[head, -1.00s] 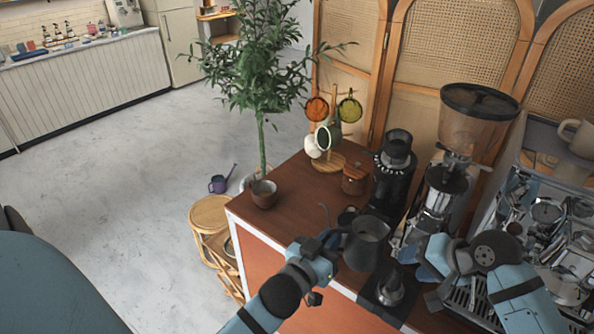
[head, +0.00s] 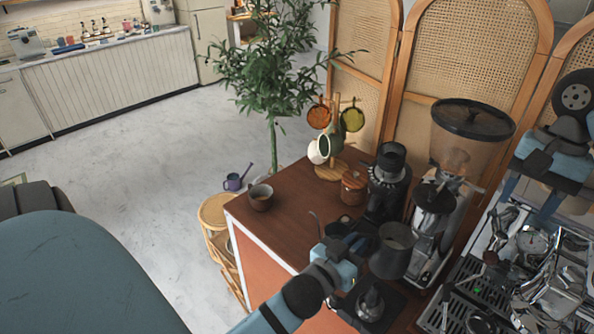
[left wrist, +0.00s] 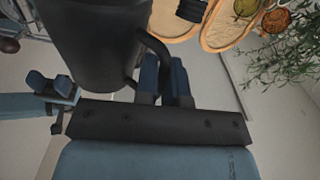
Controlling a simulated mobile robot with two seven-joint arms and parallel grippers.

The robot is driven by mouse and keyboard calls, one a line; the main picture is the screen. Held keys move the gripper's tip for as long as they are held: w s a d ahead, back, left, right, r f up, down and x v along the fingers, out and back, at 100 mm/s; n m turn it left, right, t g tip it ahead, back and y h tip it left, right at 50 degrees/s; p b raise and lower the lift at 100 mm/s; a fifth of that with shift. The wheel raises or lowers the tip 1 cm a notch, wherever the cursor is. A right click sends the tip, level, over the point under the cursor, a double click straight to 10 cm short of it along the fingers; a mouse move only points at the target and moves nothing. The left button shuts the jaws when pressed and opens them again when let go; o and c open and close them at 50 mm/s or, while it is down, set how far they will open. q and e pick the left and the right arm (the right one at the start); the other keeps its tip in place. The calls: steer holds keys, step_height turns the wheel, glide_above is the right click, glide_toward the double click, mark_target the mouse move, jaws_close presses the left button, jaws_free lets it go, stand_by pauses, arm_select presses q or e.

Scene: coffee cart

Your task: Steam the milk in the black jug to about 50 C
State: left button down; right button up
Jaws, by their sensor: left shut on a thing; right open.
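The black jug (head: 393,254) is upright above the front part of the cart top, with pale milk showing inside it. It fills the upper left of the left wrist view (left wrist: 95,40). My left gripper (head: 350,256) is shut on the jug's handle, and its fingers show around the handle in the left wrist view (left wrist: 165,80). My right gripper (head: 545,165) is raised over the espresso machine (head: 545,270) at the right, apart from the jug. Its fingertips are hard to make out. I cannot pick out the steam wand clearly.
A grinder with a large hopper (head: 470,125) stands right of the jug, and a smaller black grinder (head: 387,180) behind it. A tamper (head: 370,303) stands on a dark mat near the front. A brown cup (head: 260,197), wooden jar (head: 353,188) and mug stand (head: 331,172) are further left.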

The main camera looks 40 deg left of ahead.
steer(key=shift+s+f+b, duration=0.25)
steer(key=shift+f+b, duration=0.8)
steer(key=shift+b, duration=0.2)
steer(key=shift+s+f+b, duration=0.2)
steer(key=shift+f+b, duration=0.8)
steer(key=shift+b, duration=0.25)
steer(key=shift+f, duration=0.15)
steer(key=shift+s+f+p, duration=0.15)
steer(key=shift+f, duration=0.4)
steer(key=shift+s+f+p, duration=0.15)
steer(key=shift+f, duration=0.35)
